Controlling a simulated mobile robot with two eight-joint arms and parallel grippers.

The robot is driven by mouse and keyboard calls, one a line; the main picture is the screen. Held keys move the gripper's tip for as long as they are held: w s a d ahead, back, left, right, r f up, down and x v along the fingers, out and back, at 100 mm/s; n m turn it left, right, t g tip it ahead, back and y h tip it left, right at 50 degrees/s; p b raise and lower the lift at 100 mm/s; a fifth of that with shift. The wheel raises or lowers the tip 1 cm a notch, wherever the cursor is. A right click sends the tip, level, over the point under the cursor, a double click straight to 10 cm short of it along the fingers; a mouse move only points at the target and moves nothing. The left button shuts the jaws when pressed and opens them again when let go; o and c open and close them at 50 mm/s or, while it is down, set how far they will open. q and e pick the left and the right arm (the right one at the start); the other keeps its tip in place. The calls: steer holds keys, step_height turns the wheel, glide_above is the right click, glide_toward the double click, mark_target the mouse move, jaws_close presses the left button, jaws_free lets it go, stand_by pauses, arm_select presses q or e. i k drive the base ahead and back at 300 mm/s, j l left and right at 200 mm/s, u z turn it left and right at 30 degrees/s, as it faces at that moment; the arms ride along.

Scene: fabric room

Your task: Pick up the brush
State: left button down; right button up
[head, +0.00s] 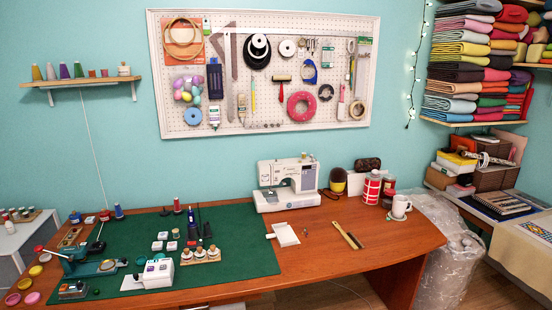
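A long narrow item that looks like the brush (347,235), with a tan strip and a dark strip side by side, lies flat and slanted on the wooden desk, right of centre. It is small in the picture, so I cannot make out its bristles. A white dustpan-like tray (285,235) lies to its left, apart from it. Neither of my grippers shows in the head view.
The wooden desk (330,262) is clear in front of the brush. A white sewing machine (287,183) stands behind the tray. A red-and-white can (371,188) and a white mug (400,206) stand behind and right. A green mat (240,262) with several tools covers the left.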

mark_target(354, 244)
steer(key=i+l, duration=0.15)
steer(key=i, duration=0.3)
steer(key=i+l+u, duration=0.1)
steer(key=i, duration=0.35)
steer(key=i+l+u, duration=0.1)
steer(key=i, duration=0.3)
steer(key=i+l, duration=0.35)
steer(key=i+l+u, duration=0.1)
steer(key=i, duration=0.45)
steer(key=l, duration=0.1)
